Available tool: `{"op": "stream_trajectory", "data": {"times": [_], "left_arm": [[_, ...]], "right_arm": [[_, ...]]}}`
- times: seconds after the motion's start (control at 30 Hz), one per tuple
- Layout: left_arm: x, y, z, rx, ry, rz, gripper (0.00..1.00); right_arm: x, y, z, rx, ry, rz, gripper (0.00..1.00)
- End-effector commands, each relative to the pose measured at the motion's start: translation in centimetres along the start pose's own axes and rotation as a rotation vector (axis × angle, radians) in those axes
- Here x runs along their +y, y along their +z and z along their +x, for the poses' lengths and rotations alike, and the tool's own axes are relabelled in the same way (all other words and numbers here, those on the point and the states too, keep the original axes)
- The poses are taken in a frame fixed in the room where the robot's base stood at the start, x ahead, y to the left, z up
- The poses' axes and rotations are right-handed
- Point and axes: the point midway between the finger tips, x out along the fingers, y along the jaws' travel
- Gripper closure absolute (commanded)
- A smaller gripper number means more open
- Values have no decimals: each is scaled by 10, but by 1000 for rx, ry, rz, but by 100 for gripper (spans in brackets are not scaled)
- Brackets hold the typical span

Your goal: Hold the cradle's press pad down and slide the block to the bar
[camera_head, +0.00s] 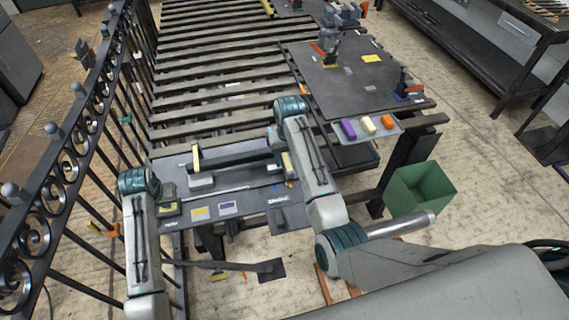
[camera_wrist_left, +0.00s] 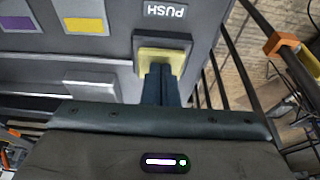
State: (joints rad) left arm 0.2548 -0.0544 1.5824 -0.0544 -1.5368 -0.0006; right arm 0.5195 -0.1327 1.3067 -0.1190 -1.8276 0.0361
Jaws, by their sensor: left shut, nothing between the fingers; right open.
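The yellow press pad (camera_wrist_left: 165,57) sits in a dark square frame marked PUSH. My left gripper (camera_wrist_left: 160,70) is shut and empty, its tips over the pad and apparently on it; whether the pad is sunk I cannot tell. The pad also shows in the head view (camera_head: 168,209), at the panel's left end. The pale grey block (camera_head: 202,181) lies on the panel, right of the pad and before a long black bar (camera_head: 235,154) with yellow ends. It shows in the left wrist view too (camera_wrist_left: 90,87). My right arm hides its own gripper near the bar's right end.
Yellow (camera_head: 200,213) and purple (camera_head: 227,208) patches mark the panel's front. A black iron railing (camera_head: 65,170) stands close at the left. A grey tray (camera_head: 352,138) with coloured blocks and a green bin (camera_head: 420,188) are at the right.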

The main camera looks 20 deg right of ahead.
Motion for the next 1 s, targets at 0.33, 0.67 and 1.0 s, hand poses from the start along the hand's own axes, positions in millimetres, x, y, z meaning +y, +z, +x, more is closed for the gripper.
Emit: {"op": "stream_trajectory", "data": {"times": [0.33, 0.67, 1.0], "left_arm": [[0, 2, 2, -4, -1, 0, 100], [0, 1, 0, -4, 0, 0, 100], [0, -6, -21, -2, -1, 0, 100]], "right_arm": [[0, 0, -35, 1, 0, 0, 51], [0, 0, -36, 0, 0, 0, 51], [0, 1, -46, 0, 0, 0, 51]]}}
